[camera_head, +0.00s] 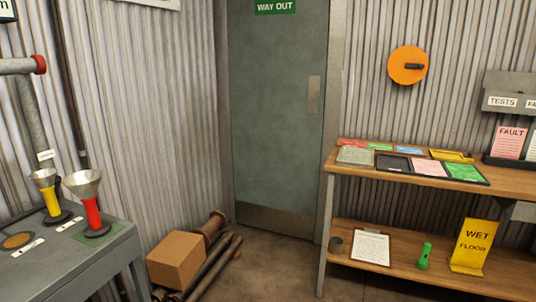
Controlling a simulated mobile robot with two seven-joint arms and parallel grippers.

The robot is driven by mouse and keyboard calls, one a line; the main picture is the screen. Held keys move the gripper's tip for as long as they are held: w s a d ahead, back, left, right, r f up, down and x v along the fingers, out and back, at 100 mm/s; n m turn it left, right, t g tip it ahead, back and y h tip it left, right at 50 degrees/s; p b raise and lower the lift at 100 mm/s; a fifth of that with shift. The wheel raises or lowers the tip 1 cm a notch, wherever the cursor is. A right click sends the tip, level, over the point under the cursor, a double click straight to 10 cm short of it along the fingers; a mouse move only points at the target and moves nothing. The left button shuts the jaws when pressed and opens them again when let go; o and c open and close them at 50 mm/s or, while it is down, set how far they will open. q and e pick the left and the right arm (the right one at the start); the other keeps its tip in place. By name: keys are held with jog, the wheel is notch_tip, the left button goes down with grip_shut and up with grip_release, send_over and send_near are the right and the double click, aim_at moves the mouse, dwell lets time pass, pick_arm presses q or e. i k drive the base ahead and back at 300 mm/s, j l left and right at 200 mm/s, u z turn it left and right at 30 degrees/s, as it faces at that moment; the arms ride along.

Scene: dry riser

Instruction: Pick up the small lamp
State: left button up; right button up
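A small green torch-like lamp (424,256) stands upright on the lower shelf of the wooden bench at the right, between a white printed sheet and a yellow sign. On the grey table at the left stand a smaller yellow-stemmed piece (51,201) and a larger red-stemmed piece (93,215), each with a grey cone top and dark round base; I cannot tell whether these are lamps or funnels. Neither of my grippers is in view.
The wooden bench (512,181) carries coloured cards on top. A cardboard box (176,260) and pipes (213,268) lie on the floor before the shut door (275,110).

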aim_at(45, 179)
jog(key=u, duration=1.35)
jog(key=i+l, duration=0.2)
jog(key=l, duration=0.15)
jog(key=i+l, duration=0.2)
jog(key=l, duration=0.2)
